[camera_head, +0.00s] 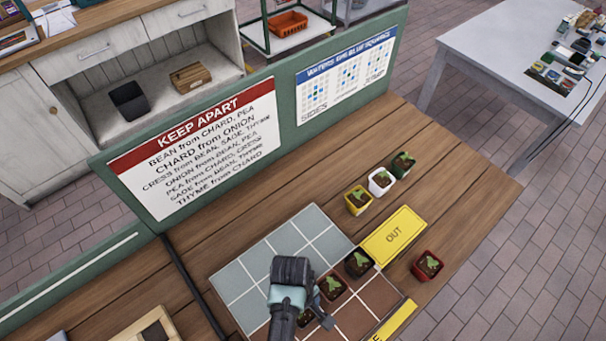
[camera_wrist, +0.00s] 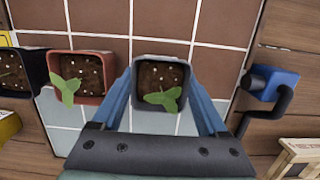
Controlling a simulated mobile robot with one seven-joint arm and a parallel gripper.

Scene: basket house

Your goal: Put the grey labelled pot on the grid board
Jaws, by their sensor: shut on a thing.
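The grey pot (camera_wrist: 161,118), with dark soil and a green seedling, is between the fingers of my gripper (camera_wrist: 160,85) in the wrist view. My gripper is shut on it. No label on the pot is readable. The grid board (camera_head: 262,262) lies on the wooden table, with pale blue-grey squares on the left and brown squares on the right. In the head view my gripper (camera_head: 308,308) is over the front part of the board and hides much of the pot. I cannot tell whether the pot touches the board.
A terracotta pot (camera_head: 333,285) and a black pot (camera_head: 359,263) stand in a row on the board beside my gripper. A red pot (camera_head: 427,266) stands right of the yellow OUT card (camera_head: 394,237). Yellow, white and green pots stand behind. A green sign board (camera_head: 285,115) edges the table.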

